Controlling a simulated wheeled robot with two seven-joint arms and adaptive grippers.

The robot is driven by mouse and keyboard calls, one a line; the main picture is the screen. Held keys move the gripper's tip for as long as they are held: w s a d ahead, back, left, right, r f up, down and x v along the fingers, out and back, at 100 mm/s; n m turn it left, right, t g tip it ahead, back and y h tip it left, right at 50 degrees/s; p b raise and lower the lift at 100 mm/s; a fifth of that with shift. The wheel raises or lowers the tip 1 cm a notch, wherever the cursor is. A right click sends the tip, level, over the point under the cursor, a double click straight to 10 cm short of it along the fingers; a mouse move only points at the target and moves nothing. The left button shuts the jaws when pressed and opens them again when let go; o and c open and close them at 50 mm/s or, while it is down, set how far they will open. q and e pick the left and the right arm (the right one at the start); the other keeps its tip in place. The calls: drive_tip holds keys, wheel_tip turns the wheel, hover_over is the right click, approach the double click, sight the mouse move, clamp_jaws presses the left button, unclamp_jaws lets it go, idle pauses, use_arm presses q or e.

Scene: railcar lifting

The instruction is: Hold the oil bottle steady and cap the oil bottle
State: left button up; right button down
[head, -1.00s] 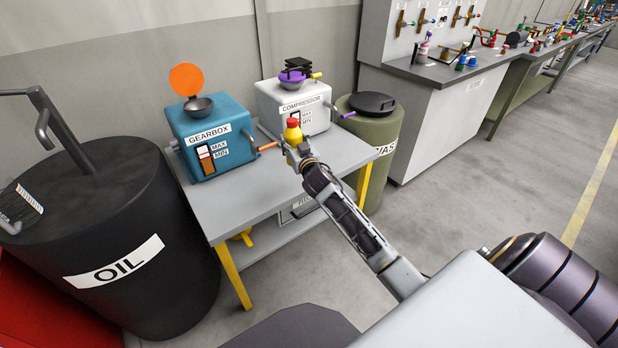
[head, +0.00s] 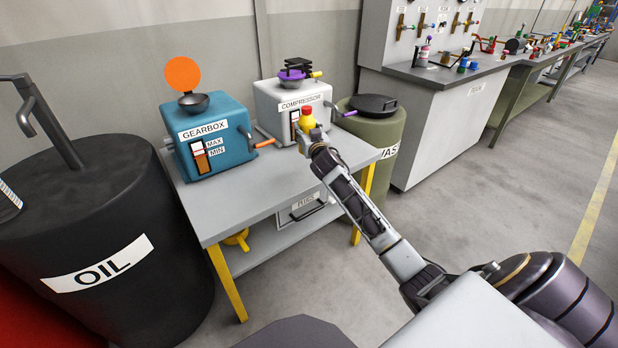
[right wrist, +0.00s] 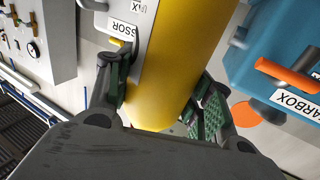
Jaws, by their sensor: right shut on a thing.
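The yellow oil bottle (head: 309,123) with a red top (head: 307,111) is upright in the head view, in front of the compressor. My right gripper (head: 316,142) is shut around its lower part and holds it over the grey table's right side. In the right wrist view the bottle's yellow side (right wrist: 178,65) runs between the two fingers of the right gripper (right wrist: 165,100). Its red top is outside that view. In the head view I cannot tell whether the red top is fully seated. My left gripper is not in view.
The blue gearbox (head: 222,150) and white compressor (head: 268,105) stand on the grey table (head: 222,210), with orange and purple handles sticking out. A black oil drum (head: 60,210) stands left, a green waste drum (head: 385,145) right. Open floor lies right.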

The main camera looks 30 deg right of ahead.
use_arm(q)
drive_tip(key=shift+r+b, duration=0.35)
use_arm(e)
drive_tip(key=shift+w+d, duration=0.2)
drive_tip(key=shift+d, duration=0.4)
wheel_tip(320, 180, down, 6)
drive_tip(key=shift+r+b, duration=0.25)
drive_tip(key=shift+b, duration=0.65)
drive_tip(key=shift+f, duration=0.4)
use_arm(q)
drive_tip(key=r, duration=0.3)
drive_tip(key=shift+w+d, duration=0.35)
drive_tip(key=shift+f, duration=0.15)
